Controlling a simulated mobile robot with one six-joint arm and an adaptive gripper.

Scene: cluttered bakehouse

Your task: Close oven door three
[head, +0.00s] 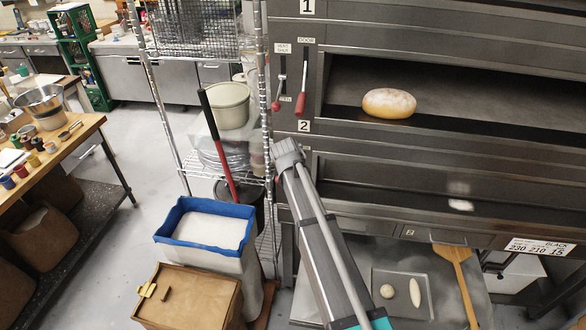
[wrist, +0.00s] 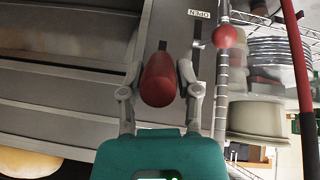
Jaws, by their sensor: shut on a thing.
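The steel oven front (head: 420,140) fills the right of the head view. The chamber above the "2" label (head: 303,127) is open and holds a bread loaf (head: 388,103). Below it is a lower deck (head: 385,194) with a long dark gap and a bright reflection. I see no "3" label. My gripper (head: 288,148) is at the oven's left post, level with that lower deck. In the wrist view my gripper (wrist: 160,76) is shut on a red lever handle (wrist: 158,80), one finger each side. The head view hides this handle behind my gripper.
Two red-knobbed levers (head: 304,95) (head: 276,104) sit higher on the post. Another red knob (wrist: 228,36) is close beside my gripper. A wire rack (head: 172,110), red-handled tool (head: 222,150), blue-rimmed bin (head: 205,228) and wooden peel (head: 458,275) stand nearby.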

